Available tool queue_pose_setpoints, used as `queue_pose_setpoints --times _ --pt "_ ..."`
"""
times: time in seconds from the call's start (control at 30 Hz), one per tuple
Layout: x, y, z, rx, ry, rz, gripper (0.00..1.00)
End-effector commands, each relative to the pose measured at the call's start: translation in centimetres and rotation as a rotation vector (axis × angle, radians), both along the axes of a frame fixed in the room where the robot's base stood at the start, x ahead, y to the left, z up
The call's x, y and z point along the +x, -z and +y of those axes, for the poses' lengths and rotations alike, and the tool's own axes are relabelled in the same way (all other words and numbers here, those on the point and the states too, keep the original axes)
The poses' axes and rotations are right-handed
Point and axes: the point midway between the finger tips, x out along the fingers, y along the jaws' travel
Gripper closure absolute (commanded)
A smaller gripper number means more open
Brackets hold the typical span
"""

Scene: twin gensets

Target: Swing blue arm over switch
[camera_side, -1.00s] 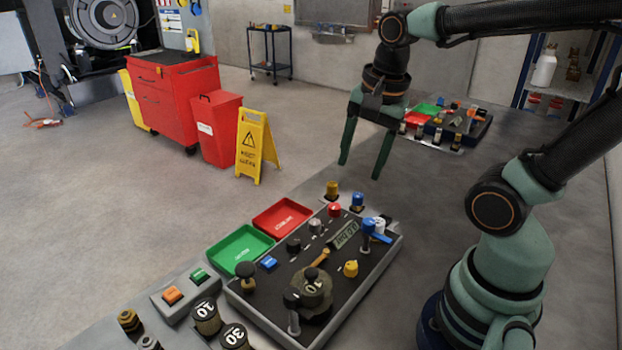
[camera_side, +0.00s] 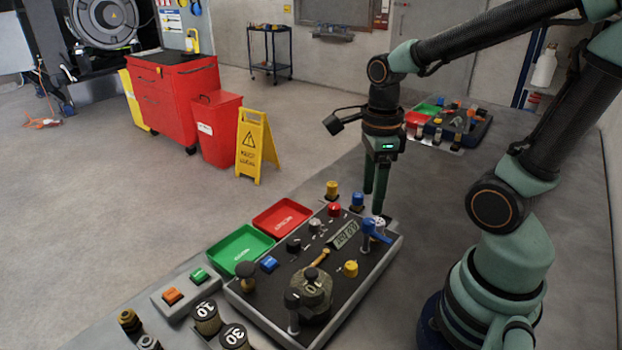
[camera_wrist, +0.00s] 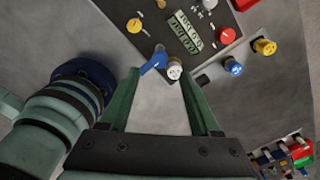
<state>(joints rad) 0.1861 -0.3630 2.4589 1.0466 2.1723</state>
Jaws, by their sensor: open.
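The blue arm (camera_side: 369,232) is mounted near the right edge of the black control panel (camera_side: 330,255). It also shows in the wrist view (camera_wrist: 153,63), lying beside a white round-topped switch (camera_wrist: 174,69) and not over it. The switch also shows in the side view (camera_side: 379,221). My gripper (camera_side: 374,201) points down near the panel's far right corner. In the wrist view my gripper (camera_wrist: 160,76) has its fingers apart and empty, with the blue arm and the switch showing between the fingertips. I cannot tell the exact height of the fingertips.
Yellow (camera_side: 332,189), red (camera_side: 335,209) and blue (camera_side: 357,200) knobs stand close by my gripper. A yellow knob (camera_side: 350,268) and a dial (camera_side: 311,289) sit on the panel. Green (camera_side: 240,250) and red (camera_side: 282,219) trays lie to its left.

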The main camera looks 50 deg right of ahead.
Motion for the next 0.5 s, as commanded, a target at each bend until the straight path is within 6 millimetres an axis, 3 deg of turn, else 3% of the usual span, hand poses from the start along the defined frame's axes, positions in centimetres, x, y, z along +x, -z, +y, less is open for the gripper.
queue_pose_setpoints --times 0.2,0.5 --pt "-0.2 4.0 0.0 0.001 -0.001 0.006 0.36" --pt "0.0 5.9 0.0 0.0 -0.002 0.0 0.36"
